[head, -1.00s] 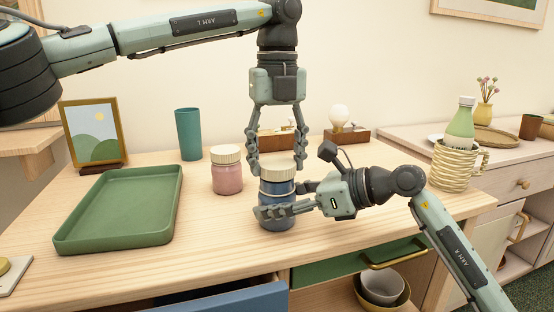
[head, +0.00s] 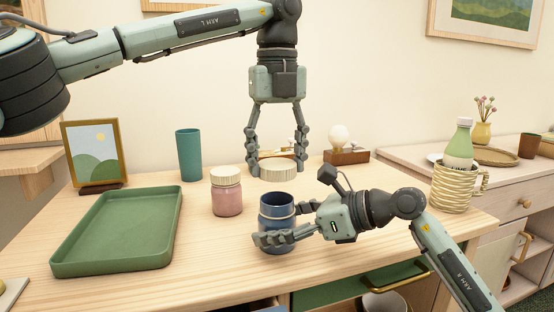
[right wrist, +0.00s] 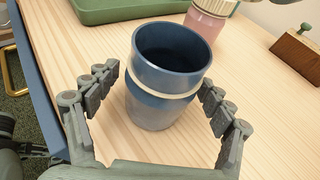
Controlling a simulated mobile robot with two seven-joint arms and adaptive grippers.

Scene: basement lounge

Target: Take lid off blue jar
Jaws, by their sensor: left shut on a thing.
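The blue jar (head: 277,230) stands upright on the wooden desk with its mouth uncovered. The right wrist view shows its dark, open inside and a pale ring around its neck (right wrist: 165,88). My left gripper (head: 277,166) is shut on the cream lid (head: 278,173), holding it above and apart from the jar. My right gripper (head: 280,236) has its fingers on either side of the jar, low down. In the right wrist view its fingers (right wrist: 160,80) look spread, with a gap on the left side of the jar.
A pink jar with a cream lid (head: 227,196) stands just left of the blue jar. A green tray (head: 60,262) lies at left, with a teal cup (head: 188,155) and framed picture (head: 92,152) behind. A bulb on a wooden block (head: 346,156) stands at the back.

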